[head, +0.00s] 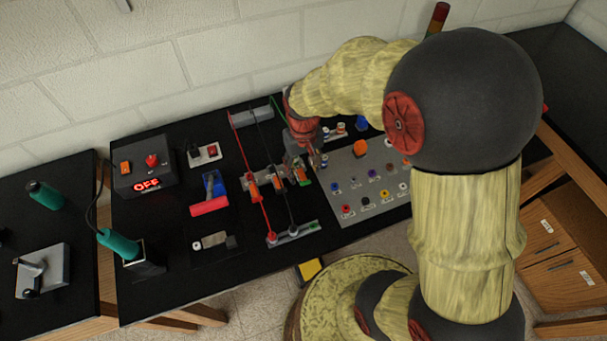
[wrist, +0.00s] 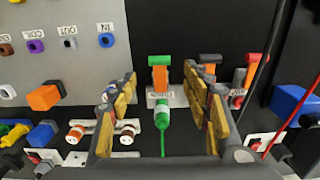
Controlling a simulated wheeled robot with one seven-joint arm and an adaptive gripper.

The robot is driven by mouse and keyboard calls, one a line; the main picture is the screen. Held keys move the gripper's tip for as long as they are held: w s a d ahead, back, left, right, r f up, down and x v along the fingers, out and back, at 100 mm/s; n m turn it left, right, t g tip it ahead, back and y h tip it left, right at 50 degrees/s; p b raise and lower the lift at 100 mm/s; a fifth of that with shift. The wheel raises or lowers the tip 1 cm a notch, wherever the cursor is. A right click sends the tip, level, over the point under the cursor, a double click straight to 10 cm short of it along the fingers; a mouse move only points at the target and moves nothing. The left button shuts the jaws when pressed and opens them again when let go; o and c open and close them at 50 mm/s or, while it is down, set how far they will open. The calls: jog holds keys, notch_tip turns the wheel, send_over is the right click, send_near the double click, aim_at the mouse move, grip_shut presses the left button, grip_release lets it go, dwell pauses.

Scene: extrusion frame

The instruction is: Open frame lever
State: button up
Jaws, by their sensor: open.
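Several orange levers sit on small grey clamps at the middle of the frame of red, dark and green rods. In the wrist view, an orange lever with a green end (wrist: 160,75) stands ahead between the fingers of my gripper (wrist: 162,88), with a labelled plate below it. My gripper is open and empty, and I see no contact with the lever. In the head view, my gripper (head: 315,155) is over the right side of the frame, beside the green-ended lever (head: 301,175). Another orange lever (head: 254,190) is on the red rod. My gripper partly hides the green rod.
A grey panel with coloured plugs (head: 362,190) lies right of the frame. A red-and-blue lever device (head: 209,206), a control box reading OFF (head: 146,170) and a teal-handled tool (head: 120,243) are to the left. A brick wall stands behind the black table.

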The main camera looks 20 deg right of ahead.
aim_at(303, 178)
jog(key=shift+f, duration=1.5)
jog(key=shift+c, duration=0.7)
jog(key=c, duration=0.9)
jog(key=shift+c, duration=0.2)
